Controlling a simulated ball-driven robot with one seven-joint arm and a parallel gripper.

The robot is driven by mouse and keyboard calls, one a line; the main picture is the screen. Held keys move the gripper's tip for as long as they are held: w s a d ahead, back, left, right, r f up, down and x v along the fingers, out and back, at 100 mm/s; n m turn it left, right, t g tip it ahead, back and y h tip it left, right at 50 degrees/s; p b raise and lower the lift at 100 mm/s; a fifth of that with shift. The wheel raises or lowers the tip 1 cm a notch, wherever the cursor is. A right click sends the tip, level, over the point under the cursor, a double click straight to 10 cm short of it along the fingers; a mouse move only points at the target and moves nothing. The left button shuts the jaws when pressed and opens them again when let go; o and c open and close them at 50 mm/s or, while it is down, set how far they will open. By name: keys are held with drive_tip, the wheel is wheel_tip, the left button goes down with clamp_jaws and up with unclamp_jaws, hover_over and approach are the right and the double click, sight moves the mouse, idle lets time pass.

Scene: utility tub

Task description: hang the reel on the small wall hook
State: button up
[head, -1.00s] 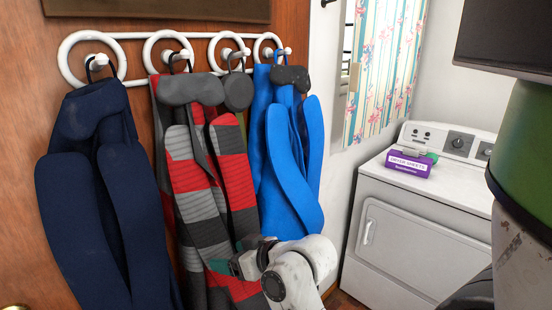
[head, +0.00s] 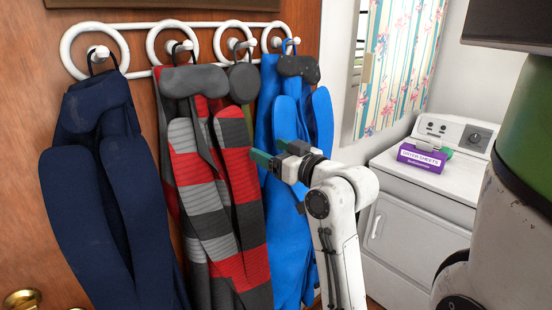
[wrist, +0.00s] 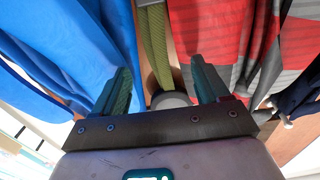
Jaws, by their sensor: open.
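A dark grey round disc (head: 243,83), which looks like the reel, hangs below the third peg of the white rail, between the striped coat and the blue coat. In the wrist view a grey round shape (wrist: 170,100) shows between my fingers, with an olive strap (wrist: 155,45) running away from it. My gripper (head: 262,152) is open and empty, lower than the disc and in front of the gap between the coats; it also shows in the wrist view (wrist: 161,68). I cannot make out a separate small wall hook.
A navy coat (head: 100,190), a red-grey striped coat (head: 215,190) and a blue coat (head: 295,130) hang from the white rail (head: 136,73) on the wooden door. The blue coat is close to my gripper. A purple box (head: 425,157) sits on the white dryer (head: 405,220) at right.

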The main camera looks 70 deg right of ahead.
sight(249, 140)
drive_tip(key=x, duration=0.8)
drive_tip(key=shift+w+d+r, duration=0.1)
drive_tip(key=shift+w, duration=0.05)
drive_tip(key=shift+w+d+p, duration=0.3)
drive_tip(key=shift+w+p, duration=0.05)
drive_tip(key=shift+w, duration=0.15)
drive_tip(key=c, duration=1.2)
